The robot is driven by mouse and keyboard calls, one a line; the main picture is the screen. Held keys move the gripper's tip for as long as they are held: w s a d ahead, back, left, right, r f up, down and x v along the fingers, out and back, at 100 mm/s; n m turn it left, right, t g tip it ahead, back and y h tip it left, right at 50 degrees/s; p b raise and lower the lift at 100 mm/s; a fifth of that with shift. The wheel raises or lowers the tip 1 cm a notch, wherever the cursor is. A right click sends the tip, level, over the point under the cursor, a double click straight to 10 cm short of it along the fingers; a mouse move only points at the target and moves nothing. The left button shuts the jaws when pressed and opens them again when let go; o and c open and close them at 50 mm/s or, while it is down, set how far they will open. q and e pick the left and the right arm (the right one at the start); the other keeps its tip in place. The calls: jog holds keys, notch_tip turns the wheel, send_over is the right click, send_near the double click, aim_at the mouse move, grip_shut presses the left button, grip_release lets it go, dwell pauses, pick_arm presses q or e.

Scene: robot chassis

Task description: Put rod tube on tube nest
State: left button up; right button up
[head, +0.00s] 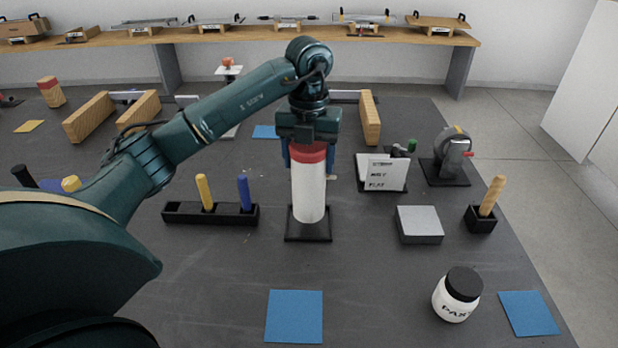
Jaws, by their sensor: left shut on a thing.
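The rod tube (309,195), a white cylinder with a red top, stands roughly upright in the middle of the head view. Its lower end is at the tube nest (292,236), a flat black square base. I cannot tell whether it rests on the base or hangs just above it. My left gripper (308,145) points down at the tube's red top and is shut on it. The fingertips are partly hidden by the tube. My right gripper is not in view.
Left of the tube is a black holder (180,212) with a yellow and a blue stick. To the right are a grey block (418,224), a white card stand (382,172) and a wooden peg holder (481,219). A jar (457,294) and blue squares (294,316) lie in front.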

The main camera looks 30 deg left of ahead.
pick_arm(q)
notch_tip(320, 180, down, 4)
jog(key=shift+r, duration=0.1)
jog(key=o, duration=1.4)
jog(key=shift+o, duration=0.2)
